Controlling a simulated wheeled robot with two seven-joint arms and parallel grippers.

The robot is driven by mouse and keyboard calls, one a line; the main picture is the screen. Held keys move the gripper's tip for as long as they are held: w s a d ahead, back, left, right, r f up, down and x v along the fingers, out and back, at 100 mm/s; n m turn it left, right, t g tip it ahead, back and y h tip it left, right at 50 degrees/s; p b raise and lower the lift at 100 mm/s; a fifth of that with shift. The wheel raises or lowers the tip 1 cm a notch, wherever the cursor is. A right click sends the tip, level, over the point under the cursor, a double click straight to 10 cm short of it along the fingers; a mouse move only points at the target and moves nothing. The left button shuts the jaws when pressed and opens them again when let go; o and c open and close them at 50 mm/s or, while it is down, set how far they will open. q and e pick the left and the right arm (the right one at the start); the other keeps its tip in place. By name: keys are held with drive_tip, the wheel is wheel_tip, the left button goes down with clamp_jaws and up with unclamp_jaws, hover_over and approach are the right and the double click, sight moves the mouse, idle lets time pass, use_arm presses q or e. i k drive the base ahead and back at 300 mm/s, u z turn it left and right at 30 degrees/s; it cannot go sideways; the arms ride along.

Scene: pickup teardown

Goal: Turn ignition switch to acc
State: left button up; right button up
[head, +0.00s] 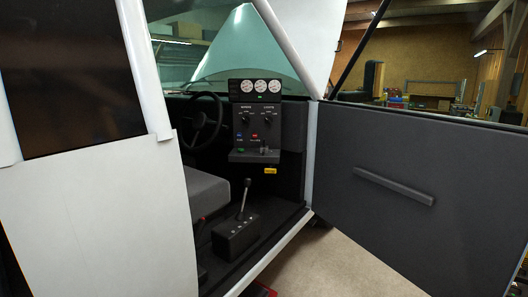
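A dark control panel (257,133) stands inside the pickup's open door, facing me. It carries two dark rotary knobs in its upper part, a left knob (245,119) and a right knob (268,119), each under a small white label. The labels are too small to read surely, so I cannot tell which knob is the ignition switch or where it points. Blue, red and green controls sit lower on the panel. Neither of my grippers is in view, and nothing touches the panel.
Three round gauges (261,87) sit above the panel. A steering wheel (202,122) is behind it to the left. A seat (207,187) and a floor shifter (240,219) stand in front. The open door (410,190) bounds the right, the white body side (95,215) the left.

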sight(263, 150)
drive_tip(key=z, duration=0.45)
drive_tip(key=i, duration=2.5)
